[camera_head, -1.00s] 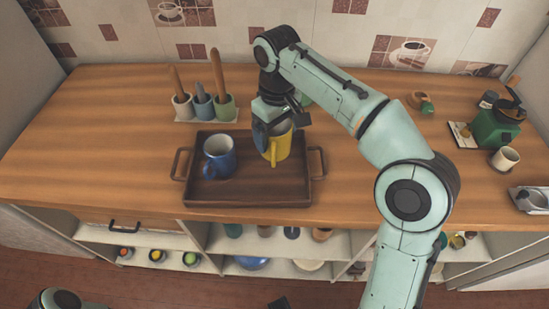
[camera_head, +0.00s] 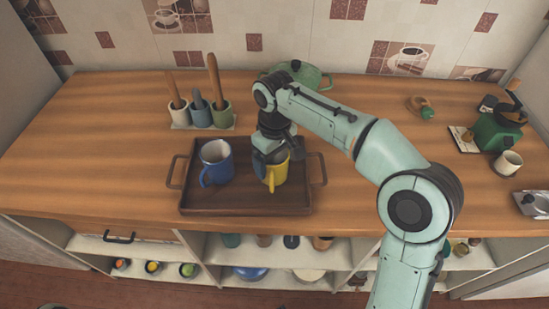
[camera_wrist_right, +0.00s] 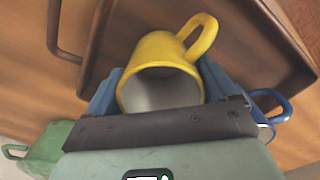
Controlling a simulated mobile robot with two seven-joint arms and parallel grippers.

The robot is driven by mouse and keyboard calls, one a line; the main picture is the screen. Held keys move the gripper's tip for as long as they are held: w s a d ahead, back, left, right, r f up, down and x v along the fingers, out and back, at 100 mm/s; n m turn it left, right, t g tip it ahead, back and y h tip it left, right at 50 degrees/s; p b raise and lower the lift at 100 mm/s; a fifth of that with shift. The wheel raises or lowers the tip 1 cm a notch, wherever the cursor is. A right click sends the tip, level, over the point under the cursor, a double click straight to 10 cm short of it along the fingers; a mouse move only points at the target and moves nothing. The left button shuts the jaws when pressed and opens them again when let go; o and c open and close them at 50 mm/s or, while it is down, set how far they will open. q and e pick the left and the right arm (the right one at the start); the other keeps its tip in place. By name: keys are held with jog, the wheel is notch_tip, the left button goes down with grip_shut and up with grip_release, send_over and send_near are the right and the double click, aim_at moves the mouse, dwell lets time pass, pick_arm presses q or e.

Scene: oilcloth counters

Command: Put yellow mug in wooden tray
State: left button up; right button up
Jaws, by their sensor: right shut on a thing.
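The yellow mug (camera_head: 275,178) is upright inside the outline of the dark wooden tray (camera_head: 235,204), in its right half. I cannot tell for sure whether its base touches the tray floor. My right gripper (camera_head: 270,157) comes from above and is shut on the mug. In the right wrist view the yellow mug (camera_wrist_right: 160,75) sits between the blue fingers of the gripper (camera_wrist_right: 160,90), its handle pointing away, with the tray (camera_wrist_right: 110,45) beyond. My left gripper is not in view.
A blue mug (camera_head: 216,163) stands in the tray's left half, close beside the yellow one. Behind are utensil cups (camera_head: 200,113) and a green pot (camera_head: 310,76). A green coffee grinder (camera_head: 497,132) and a small cup (camera_head: 508,163) stand at right. The counter's left is clear.

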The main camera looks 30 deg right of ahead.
jog(key=o, duration=1.1)
jog(key=shift+c, duration=0.2)
notch_tip(320, 180, up, 12)
jog(key=p, duration=0.4)
jog(key=shift+r, duration=0.15)
